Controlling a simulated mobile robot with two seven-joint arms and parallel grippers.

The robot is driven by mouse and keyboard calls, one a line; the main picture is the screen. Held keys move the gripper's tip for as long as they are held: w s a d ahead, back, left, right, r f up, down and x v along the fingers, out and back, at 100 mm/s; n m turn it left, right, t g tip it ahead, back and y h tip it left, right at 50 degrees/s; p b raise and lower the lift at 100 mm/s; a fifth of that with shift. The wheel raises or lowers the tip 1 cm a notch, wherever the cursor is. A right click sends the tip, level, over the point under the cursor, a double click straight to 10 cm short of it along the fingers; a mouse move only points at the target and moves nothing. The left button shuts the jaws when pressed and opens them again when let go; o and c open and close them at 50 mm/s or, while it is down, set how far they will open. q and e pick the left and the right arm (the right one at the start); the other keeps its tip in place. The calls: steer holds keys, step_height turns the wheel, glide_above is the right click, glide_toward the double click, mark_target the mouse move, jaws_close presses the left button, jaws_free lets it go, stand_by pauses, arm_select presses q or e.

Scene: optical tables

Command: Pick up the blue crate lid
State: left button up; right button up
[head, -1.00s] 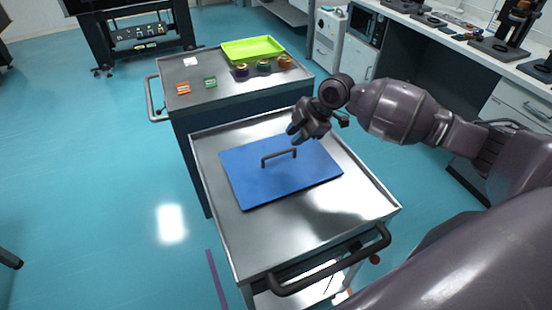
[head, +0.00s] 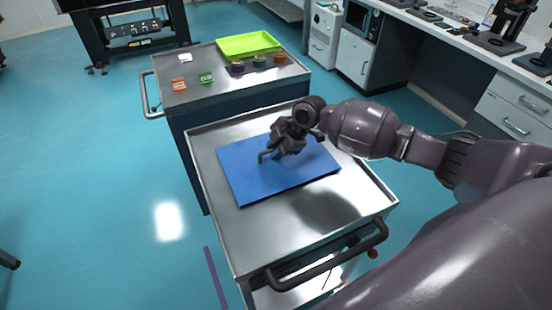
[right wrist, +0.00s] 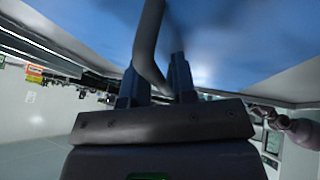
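The blue crate lid (head: 250,182) lies flat on the near metal cart. Its dark bar handle (head: 263,156) stands up from the middle, partly hidden behind my right gripper (head: 281,149). In the right wrist view the handle (right wrist: 148,40) runs down between the two fingers of the right gripper (right wrist: 155,80), with a gap beside it, so the gripper looks open around the handle. The blue lid (right wrist: 235,40) fills the top of that view. My left gripper is not in view.
The near cart (head: 240,228) has bare metal around the lid and a dark push handle (head: 330,262) at its front. The cart behind holds a green tray (head: 247,44) and several small coloured items. A lab bench (head: 470,40) stands at the right.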

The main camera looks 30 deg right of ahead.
jaws_close()
steer(key=shift+r, duration=0.1)
